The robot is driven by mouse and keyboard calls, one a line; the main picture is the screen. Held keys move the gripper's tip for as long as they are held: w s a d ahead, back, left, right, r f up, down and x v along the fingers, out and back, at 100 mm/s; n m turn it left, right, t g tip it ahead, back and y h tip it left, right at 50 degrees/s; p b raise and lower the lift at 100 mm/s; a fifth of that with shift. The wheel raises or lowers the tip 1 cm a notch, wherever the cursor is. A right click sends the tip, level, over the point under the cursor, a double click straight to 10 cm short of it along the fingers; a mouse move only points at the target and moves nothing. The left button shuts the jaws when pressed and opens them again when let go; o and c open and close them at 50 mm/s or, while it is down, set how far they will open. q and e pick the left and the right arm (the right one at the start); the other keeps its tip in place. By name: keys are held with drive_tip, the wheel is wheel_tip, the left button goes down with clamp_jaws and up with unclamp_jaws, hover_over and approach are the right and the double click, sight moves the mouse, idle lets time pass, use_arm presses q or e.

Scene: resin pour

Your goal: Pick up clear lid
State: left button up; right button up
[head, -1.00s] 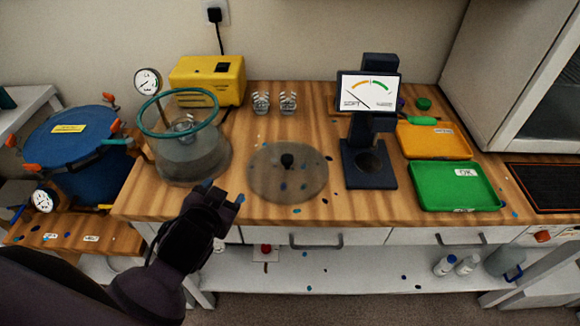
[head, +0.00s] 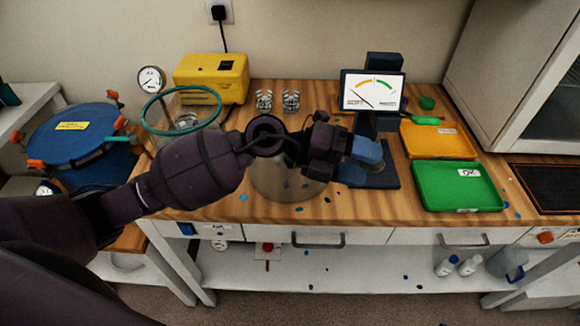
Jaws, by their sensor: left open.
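The clear lid (head: 290,188) is a round see-through disc lying flat on the wooden bench in the head view. My left arm now covers its back part and its dark knob is hidden. My left gripper (head: 372,158) is open and empty, with blue fingertips. My right gripper is not in view.
The clear chamber with a teal rim (head: 181,91) stands left, partly behind my arm. A yellow pump (head: 212,75) and small glass cups (head: 291,101) stand behind.

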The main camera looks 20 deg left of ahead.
use_arm(q)
drive_tip(key=w+a+f+m+y, duration=0.1)
drive_tip(key=w+a+f+y, duration=0.1)
drive_tip(key=w+a+y, duration=0.45)
drive_tip(key=w+a+f+y, duration=0.3)
drive_tip(key=w+a+y, duration=0.1)
drive_tip(key=a+y, duration=0.55)
drive_tip(key=f, duration=0.3)
drive_tip(key=w+f, duration=0.1)
drive_tip(key=f, duration=0.6)
drive_tip(key=shift+w+a+f, duration=0.15)
drive_tip(key=shift+w, duration=0.1)
clamp_jaws()
